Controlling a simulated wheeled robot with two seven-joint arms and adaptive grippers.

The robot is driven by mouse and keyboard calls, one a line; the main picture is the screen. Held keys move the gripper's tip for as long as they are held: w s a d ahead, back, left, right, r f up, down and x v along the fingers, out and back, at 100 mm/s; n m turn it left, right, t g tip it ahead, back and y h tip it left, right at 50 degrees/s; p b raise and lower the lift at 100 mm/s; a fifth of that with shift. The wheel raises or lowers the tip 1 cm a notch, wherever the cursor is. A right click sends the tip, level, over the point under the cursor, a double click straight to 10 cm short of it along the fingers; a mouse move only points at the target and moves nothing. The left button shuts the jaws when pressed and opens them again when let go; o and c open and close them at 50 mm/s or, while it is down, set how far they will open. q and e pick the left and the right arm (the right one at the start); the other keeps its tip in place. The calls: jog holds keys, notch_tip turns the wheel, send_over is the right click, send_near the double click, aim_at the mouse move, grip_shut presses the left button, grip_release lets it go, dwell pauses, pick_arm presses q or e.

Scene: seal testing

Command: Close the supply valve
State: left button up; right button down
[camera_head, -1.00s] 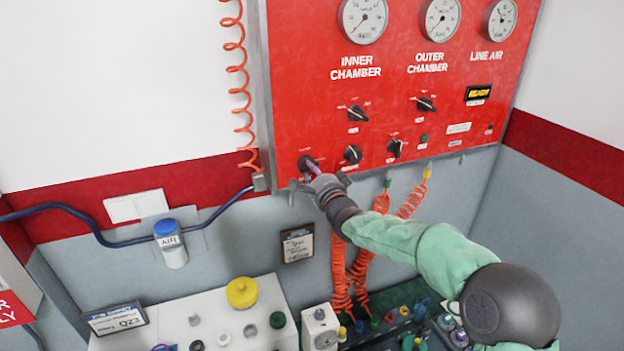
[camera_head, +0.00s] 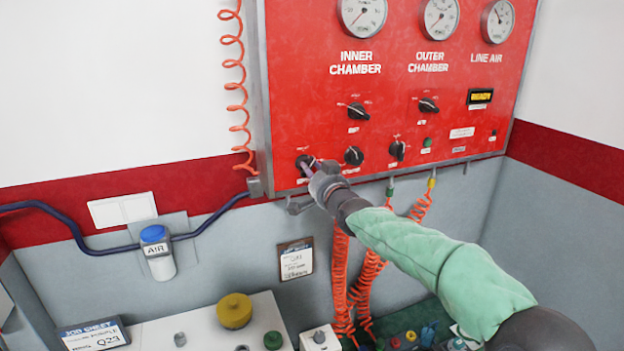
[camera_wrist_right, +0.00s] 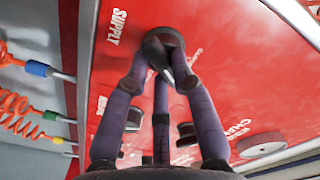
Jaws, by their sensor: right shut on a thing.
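The supply valve is a dark knob (camera_wrist_right: 160,48) on the red panel, next to the word SUPPLY in the right wrist view. In the head view it is the lower left knob (camera_head: 303,161), partly covered by my right gripper (camera_head: 308,170). My right gripper also shows in the wrist view (camera_wrist_right: 158,72), its purple-grey fingers closed around the knob. The knob's pointer direction is hard to read between the fingers. My left gripper is not in view.
The red panel (camera_head: 300,100) carries several other knobs, including one (camera_head: 354,155) close to the right of my gripper. Orange coiled hoses (camera_head: 368,275) hang below it. A white bench unit (camera_head: 200,325) with a yellow cap (camera_head: 234,310) stands below.

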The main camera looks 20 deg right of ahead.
jog(key=shift+n, duration=3.2)
jog(key=c, duration=1)
grip_release()
jog(key=shift+c, duration=0.2)
jog(key=shift+s+r, duration=0.1)
jog(key=shift+s, duration=0.05)
jog(key=s, duration=1.1)
jog(key=shift+s+a, duration=0.3)
jog(key=shift+s, duration=0.05)
